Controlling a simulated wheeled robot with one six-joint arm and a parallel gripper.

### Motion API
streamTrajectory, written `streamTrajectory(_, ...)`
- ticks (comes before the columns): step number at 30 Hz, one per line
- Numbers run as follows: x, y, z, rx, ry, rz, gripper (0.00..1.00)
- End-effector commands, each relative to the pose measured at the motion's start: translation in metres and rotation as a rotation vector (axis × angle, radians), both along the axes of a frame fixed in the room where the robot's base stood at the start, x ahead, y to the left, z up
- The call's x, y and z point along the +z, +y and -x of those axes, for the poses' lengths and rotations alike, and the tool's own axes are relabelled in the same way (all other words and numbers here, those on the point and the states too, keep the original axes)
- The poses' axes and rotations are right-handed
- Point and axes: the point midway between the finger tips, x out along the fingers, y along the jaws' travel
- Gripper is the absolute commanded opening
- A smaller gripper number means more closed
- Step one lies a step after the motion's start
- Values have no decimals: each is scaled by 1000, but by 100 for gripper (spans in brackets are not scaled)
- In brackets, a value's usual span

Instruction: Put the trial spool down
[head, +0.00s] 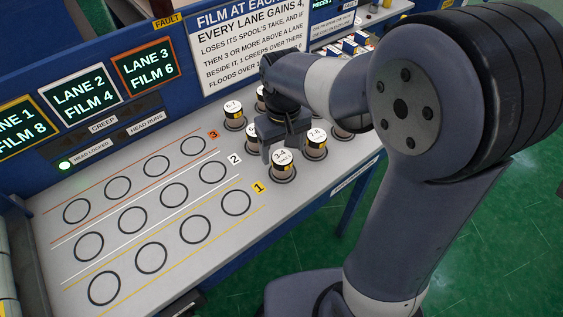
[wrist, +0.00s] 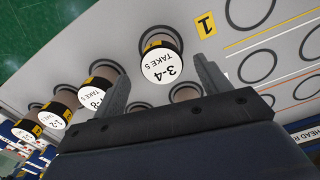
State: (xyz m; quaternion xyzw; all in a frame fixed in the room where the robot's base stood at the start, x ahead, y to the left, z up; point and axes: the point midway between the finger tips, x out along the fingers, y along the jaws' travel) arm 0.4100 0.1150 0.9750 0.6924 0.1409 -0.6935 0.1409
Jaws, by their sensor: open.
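No spool is marked as the trial spool. A spool labelled 3-4 (head: 283,166) stands upright on a ring of the grey bench, just right of the lane 1 tag. My gripper (head: 276,149) is open, close above and behind it in the head view. In the wrist view the 3-4 spool (wrist: 163,65) with its "take 5" label shows between the fingertips (wrist: 161,68), with no finger seen pressing on it. Nothing is held. Other labelled spools stand near: 7-8 (head: 315,142) and 6-7 (head: 234,116). My gripper and arm partly hide others.
The bench (head: 60,215) has three lanes of empty rings to the left. Lane screens (head: 85,102) read film 8, 4 and 6. A rules board (head: 252,45) stands behind. Small boxes (head: 350,46) lie at the back right, and green floor lies in front.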

Motion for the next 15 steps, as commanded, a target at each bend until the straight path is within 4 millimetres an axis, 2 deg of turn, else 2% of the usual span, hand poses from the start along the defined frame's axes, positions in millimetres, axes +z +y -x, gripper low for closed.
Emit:
streamTrajectory(4, -13, 1, 2, 0, 3, 1, 72)
streamTrajectory(10, -44, 2, 3, 0, 3, 1, 72)
streamTrajectory(15, -54, 2, 3, 0, 1, 0, 72)
